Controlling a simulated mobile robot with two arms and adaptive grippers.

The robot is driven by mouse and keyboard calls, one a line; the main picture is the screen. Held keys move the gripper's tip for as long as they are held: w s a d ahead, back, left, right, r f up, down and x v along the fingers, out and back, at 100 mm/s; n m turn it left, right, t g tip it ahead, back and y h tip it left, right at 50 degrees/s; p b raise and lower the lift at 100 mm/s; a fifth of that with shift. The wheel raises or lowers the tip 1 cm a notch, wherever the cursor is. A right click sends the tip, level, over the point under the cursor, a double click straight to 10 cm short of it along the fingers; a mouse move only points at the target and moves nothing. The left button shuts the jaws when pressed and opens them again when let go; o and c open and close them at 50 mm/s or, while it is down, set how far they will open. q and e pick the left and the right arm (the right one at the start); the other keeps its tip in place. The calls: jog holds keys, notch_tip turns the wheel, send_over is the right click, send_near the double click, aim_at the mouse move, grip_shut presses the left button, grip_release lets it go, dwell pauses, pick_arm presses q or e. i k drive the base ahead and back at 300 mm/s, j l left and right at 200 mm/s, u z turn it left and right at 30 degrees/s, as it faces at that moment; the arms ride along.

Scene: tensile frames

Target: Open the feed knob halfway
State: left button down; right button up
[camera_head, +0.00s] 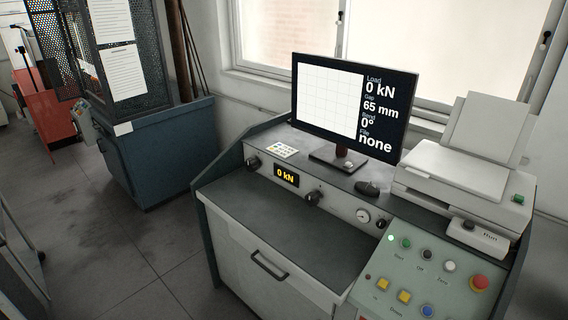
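A grey console (273,225) stands in front of the window with dark knobs on its upright front strip. One black knob (253,163) is at the left, left of a small yellow "0 kN" display (286,176). A larger black knob (313,198) is right of that display. A smaller dark knob (381,223) is right of a round gauge (362,215). I cannot read labels that tell which is the feed knob, nor how far any is turned. Neither of my grippers is in view.
A monitor (331,98) on the console reads load 0 kN, gap 65 mm, bend 0°, file none. A mouse (367,188) and a printer (452,180) stand beside it. A sloped green button panel (420,262) is at the lower right. The floor at left is clear.

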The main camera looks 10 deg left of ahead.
aim_at(251, 164)
jog(key=i+j+z, duration=0.25)
jog(key=j, duration=0.25)
jog(key=j+z, duration=0.3)
jog(key=j, duration=0.25)
jog(key=i+j+z, duration=0.25)
jog(key=j, duration=0.35)
jog(key=k, duration=0.1)
